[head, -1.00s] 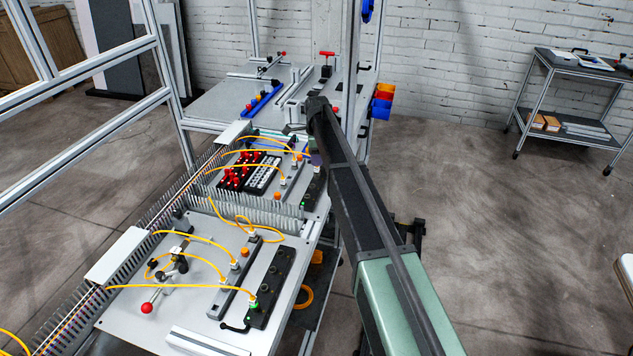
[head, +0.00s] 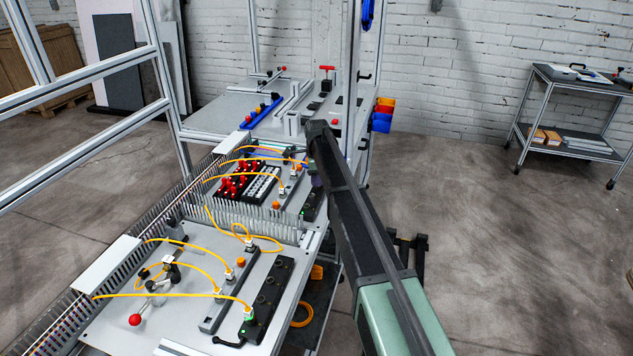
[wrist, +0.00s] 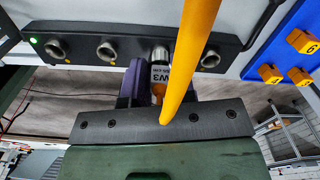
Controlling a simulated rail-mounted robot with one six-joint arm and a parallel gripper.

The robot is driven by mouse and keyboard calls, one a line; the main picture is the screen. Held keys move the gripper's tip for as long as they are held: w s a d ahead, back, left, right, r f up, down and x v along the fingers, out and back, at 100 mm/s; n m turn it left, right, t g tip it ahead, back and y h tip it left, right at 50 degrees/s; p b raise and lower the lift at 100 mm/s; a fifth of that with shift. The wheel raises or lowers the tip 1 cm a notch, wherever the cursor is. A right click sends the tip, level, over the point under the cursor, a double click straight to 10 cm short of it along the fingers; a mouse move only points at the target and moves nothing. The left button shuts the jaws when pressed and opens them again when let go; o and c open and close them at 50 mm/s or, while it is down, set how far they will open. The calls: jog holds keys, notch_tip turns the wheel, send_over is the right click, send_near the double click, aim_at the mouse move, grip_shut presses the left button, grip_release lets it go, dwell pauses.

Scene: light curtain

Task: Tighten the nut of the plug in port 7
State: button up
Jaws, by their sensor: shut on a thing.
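In the wrist view a dark port block (wrist: 85,47) runs across the top, with several round metal ports and a green light at its left end. A plug (wrist: 159,76) with a white label reading W3 stands at a port there, its silver nut (wrist: 160,54) against the block. Its thick yellow cable (wrist: 196,40) crosses in front and hides part of it. My gripper (wrist: 158,84) is shut on the plug just below the nut; a purple finger shows on the left, and the other is mostly hidden. No port number is readable. In the head view my arm hides the plug.
A blue strip (wrist: 291,35) with yellow numbered parts lies to the right in the wrist view. In the head view, boards with yellow cables (head: 200,292) and a comb-like duct (head: 262,222) lie left of my arm. Open floor is on the right.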

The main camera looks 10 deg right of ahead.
dwell(0.3)
jog(key=m, duration=0.6)
jog(key=shift+f, duration=0.1)
jog(key=o, duration=0.7)
notch_tip(320, 180, up, 7)
jog(key=p, duration=0.7)
